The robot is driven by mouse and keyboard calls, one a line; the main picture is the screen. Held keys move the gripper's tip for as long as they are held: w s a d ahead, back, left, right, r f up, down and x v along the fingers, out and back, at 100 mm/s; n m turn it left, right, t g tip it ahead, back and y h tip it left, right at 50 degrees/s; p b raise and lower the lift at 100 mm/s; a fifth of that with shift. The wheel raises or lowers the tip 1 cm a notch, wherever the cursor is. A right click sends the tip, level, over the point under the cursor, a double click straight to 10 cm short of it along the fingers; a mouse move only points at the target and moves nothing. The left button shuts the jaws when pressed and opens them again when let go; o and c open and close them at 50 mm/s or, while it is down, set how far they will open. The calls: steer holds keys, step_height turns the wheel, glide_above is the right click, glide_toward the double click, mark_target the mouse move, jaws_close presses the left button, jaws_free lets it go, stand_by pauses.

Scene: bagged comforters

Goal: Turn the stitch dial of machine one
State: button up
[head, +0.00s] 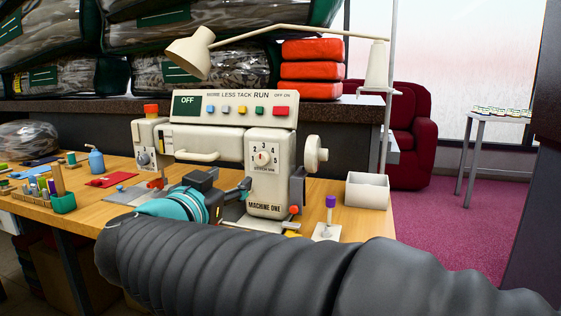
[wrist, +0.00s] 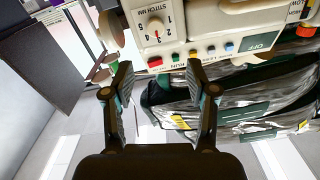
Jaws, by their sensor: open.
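Machine one (head: 270,200) is a cream sewing machine on the wooden table. Its stitch dial (head: 263,157) is a round pale knob with a red mark, ringed by numbers on the front of the right column. In the wrist view, which is upside down, the dial (wrist: 156,29) shows at the top, beyond the fingertips. My gripper (wrist: 159,70) is open with nothing between its fingers, apart from the dial. In the head view my gripper (head: 226,197) is low in front of the machine, left of the column; my arm hides part of it.
A lamp (head: 190,50) arches over the machine. A handwheel (head: 315,152) juts out right of the dial. A white bin (head: 367,190) and a purple-topped stand (head: 329,215) are to the right. A second dial (head: 144,158) is on the left head.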

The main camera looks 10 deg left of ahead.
mark_target(260, 159)
steer(key=w, duration=0.4)
steer(key=w+d, duration=0.1)
steer(key=w, duration=0.8)
steer(key=shift+w+d, duration=0.3)
steer(key=shift+w, duration=0.05)
jaws_close()
